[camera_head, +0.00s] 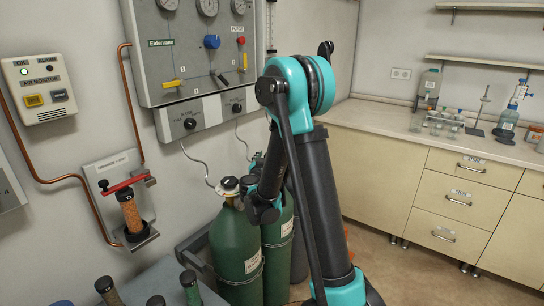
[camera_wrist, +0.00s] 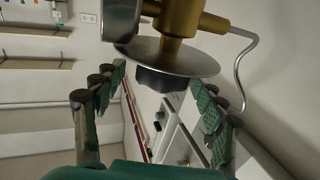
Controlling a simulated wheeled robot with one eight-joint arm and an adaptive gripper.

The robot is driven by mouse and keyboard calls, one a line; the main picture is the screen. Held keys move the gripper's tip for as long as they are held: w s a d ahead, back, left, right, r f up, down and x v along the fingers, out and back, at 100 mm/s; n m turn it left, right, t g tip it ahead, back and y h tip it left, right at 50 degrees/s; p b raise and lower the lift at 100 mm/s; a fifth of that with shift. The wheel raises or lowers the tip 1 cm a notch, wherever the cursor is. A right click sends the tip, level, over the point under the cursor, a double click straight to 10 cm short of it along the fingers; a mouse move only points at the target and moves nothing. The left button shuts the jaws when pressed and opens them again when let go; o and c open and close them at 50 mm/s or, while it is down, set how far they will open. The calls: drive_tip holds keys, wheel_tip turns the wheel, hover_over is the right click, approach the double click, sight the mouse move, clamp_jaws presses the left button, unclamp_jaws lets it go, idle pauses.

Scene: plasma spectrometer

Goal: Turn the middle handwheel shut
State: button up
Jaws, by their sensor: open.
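In the head view, green gas cylinders stand against the wall. The front left cylinder (camera_head: 237,252) has a pale disc-shaped handwheel (camera_head: 230,184) with a dark hub. Another green cylinder (camera_head: 277,232) stands behind it to the right, its top mostly hidden by my arm. My gripper (camera_head: 262,207) hangs beside the cylinder tops, its fingers largely hidden. In the wrist view my gripper (camera_wrist: 160,90) is open, one finger on each side. A silver disc (camera_wrist: 170,57) with a dark hub (camera_wrist: 163,80) on a brass valve (camera_wrist: 178,22) lies ahead between the fingers, apart from both. I cannot tell which cylinder this valve belongs to.
A grey gas panel (camera_head: 195,50) with knobs hangs on the wall above the cylinders. A thin curved pipe (camera_wrist: 246,55) leaves the valve at the right. An orange-filled column (camera_head: 131,212) is on the left wall. A drawer counter (camera_head: 390,125) stands at right.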

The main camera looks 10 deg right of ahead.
drive_tip(key=v, duration=1)
drive_tip(key=shift+s, duration=0.4)
drive_tip(key=shift+r, duration=0.15)
